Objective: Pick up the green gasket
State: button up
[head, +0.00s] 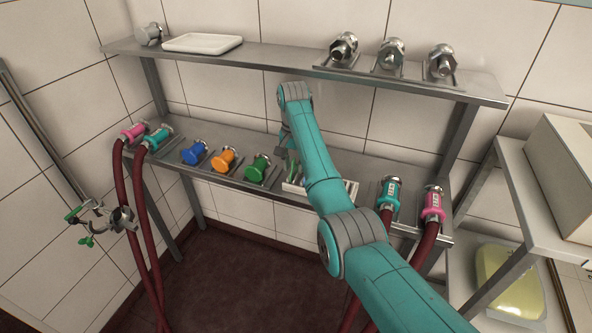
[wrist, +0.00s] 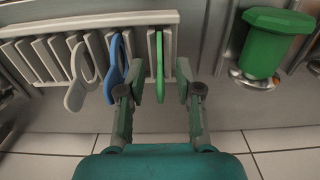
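The green gasket (wrist: 160,66) stands upright on edge in a slot of the pale rack (wrist: 92,24) in the wrist view. My gripper (wrist: 161,82) is open, with one finger on each side of the gasket and a visible gap to both. A blue gasket (wrist: 115,72) stands to the left, close beside the left finger. A grey gasket (wrist: 82,80) is further left. In the head view the rack (head: 350,190) sits on the lower shelf, and the green gasket (head: 292,168) shows near its left end. My arm hides much of the rack and gripper there.
A green plug (head: 258,167) stands left of the rack, then an orange plug (head: 226,158) and a blue plug (head: 195,152). Hose couplings (head: 389,191) stand to the right. The upper shelf (head: 290,68) runs above with metal fittings and a white tray (head: 203,43).

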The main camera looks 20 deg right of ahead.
jog(key=shift+f, duration=0.4)
grip_shut()
jog(key=shift+r, duration=0.15)
